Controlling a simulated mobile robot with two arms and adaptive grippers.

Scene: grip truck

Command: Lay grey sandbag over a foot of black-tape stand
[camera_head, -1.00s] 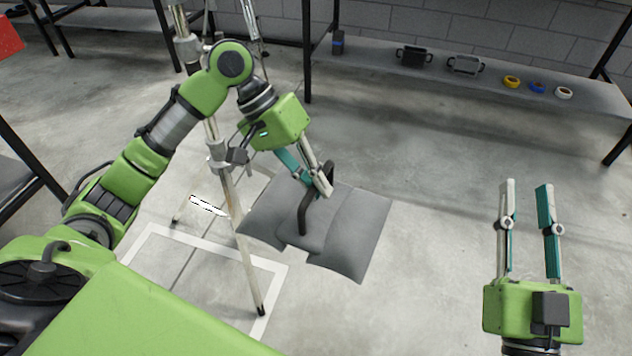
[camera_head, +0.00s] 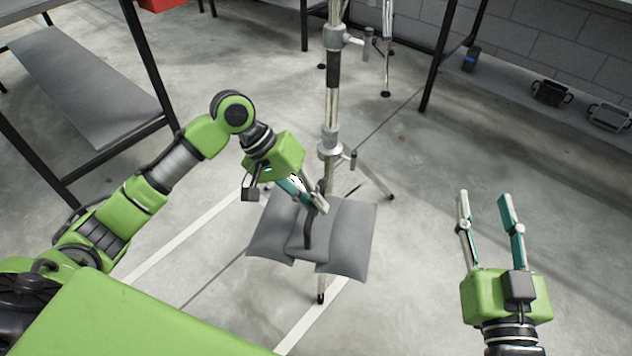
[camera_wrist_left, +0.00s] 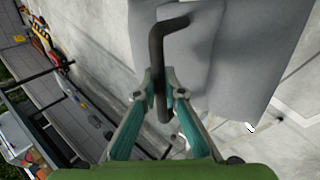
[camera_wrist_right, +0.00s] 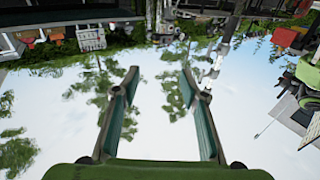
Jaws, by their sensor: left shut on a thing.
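The grey sandbag (camera_head: 345,235) hangs from its dark handle in my left gripper (camera_head: 318,207), which is shut on that handle. The bag's two lobes hang down on either side. In the left wrist view the handle (camera_wrist_left: 157,60) sits between the fingers (camera_wrist_left: 160,95). The stand with a black tape band (camera_head: 333,72) rises just behind the bag. One foot (camera_head: 320,297) shows below the bag and another (camera_head: 375,180) reaches back right; the bag hides part of the legs. I cannot tell whether bag and stand touch. My right gripper (camera_head: 485,197) is open and empty.
White floor lines (camera_head: 190,238) run near the stand. A second stand (camera_head: 386,60) is behind. A shelf rack (camera_head: 85,85) stands at left, and a low shelf with black clamps (camera_head: 551,92) at far right. The floor between stand and right gripper is clear.

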